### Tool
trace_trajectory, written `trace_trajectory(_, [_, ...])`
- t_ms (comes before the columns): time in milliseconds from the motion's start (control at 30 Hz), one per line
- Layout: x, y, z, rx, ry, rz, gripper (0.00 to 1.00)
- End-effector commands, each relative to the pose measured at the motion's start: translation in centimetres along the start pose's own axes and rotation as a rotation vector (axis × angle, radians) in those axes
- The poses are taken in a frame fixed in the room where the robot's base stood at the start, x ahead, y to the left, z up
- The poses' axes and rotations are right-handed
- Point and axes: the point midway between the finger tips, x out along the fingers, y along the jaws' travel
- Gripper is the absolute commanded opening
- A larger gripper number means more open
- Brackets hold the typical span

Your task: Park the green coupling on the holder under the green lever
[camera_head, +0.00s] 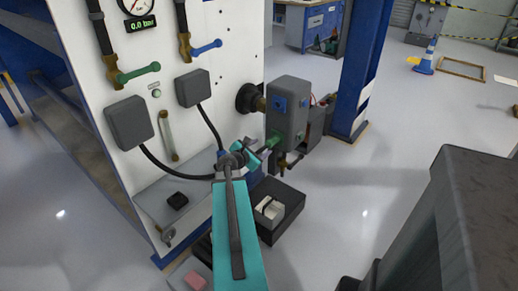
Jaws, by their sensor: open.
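The green lever (138,73) is on a dark valve pipe on the upper left of the white panel (225,65). Under it are a small fitting with a green mark (155,91) and an upright pale bar (168,135); I cannot tell which is the holder. A green part (273,142), which looks like the green coupling, shows at the lower left of a grey box unit. My gripper (262,152) is open just left of this part, close to it. Whether they touch is too small to tell, and my wrist hides some of the area.
A blue lever (207,46) sits right of the green one. Two grey boxes (129,123) (193,88) on the panel trail black hoses behind my arm. The grey unit (288,108) stands right of the panel, and a black open bin (282,212) is below.

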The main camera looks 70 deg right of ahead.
Motion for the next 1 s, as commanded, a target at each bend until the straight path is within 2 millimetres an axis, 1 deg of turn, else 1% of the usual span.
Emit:
trace_trajectory(33, [0.8, 0.1, 0.0, 0.0, 0.0, -0.001, 0.52])
trace_trajectory(400, [4.5, 0.1, -0.1, 0.0, 0.0, 0.0, 0.52])
trace_trajectory(800, [8.5, 0.1, 0.0, -0.001, 0.0, 0.0, 0.52])
trace_trajectory(1000, [10.0, 0.2, -0.1, -0.001, 0.001, 0.001, 0.52])
